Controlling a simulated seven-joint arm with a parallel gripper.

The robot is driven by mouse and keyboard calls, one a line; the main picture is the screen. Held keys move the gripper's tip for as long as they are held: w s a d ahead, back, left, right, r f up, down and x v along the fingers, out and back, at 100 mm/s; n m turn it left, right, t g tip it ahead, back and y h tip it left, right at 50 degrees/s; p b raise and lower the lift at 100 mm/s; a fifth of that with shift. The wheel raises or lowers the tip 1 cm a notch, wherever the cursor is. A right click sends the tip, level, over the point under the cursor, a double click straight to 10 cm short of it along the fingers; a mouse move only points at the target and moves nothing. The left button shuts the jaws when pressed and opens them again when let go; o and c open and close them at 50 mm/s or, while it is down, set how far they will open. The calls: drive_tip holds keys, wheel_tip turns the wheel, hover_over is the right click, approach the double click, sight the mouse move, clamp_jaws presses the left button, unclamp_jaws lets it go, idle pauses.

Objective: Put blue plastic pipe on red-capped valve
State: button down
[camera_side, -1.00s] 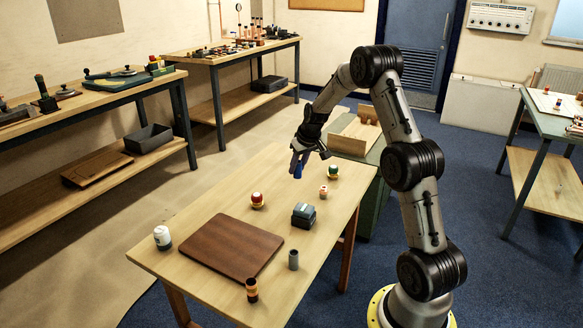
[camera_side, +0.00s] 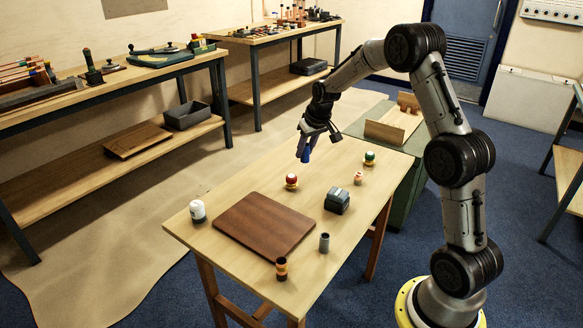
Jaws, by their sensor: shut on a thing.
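My gripper (camera_side: 307,143) is above the far part of the wooden table, pointing down. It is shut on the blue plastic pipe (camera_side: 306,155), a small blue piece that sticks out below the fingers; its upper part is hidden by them. The red-capped valve (camera_side: 291,181) stands upright on the table, with a pale base. It is below and slightly left of the pipe in the picture. The pipe and valve are apart, with a visible gap between them.
A green-capped piece (camera_side: 369,158), a small orange-and-white piece (camera_side: 358,178) and a dark grey block (camera_side: 337,200) stand to the right. A brown board (camera_side: 263,225), white jar (camera_side: 197,211), grey cylinder (camera_side: 324,243) and banded brown cylinder (camera_side: 281,269) are nearer the camera.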

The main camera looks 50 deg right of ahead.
drive_tip(key=w+d+f, duration=0.1)
drive_tip(key=w+f, duration=0.1)
drive_tip(key=w+d+f, duration=0.1)
drive_tip(key=w+f, duration=0.1)
drive_tip(key=w+d+f, duration=0.1)
drive_tip(key=w+f, duration=0.1)
drive_tip(key=w, duration=0.1)
drive_tip(key=shift+d+f, duration=0.25)
drive_tip(key=shift+w+d+f, duration=0.2)
drive_tip(key=shift+w+f, duration=0.2)
drive_tip(key=shift+f, duration=1.7)
drive_tip(key=shift+f, duration=0.1)
drive_tip(key=c, duration=0.6)
unclamp_jaws()
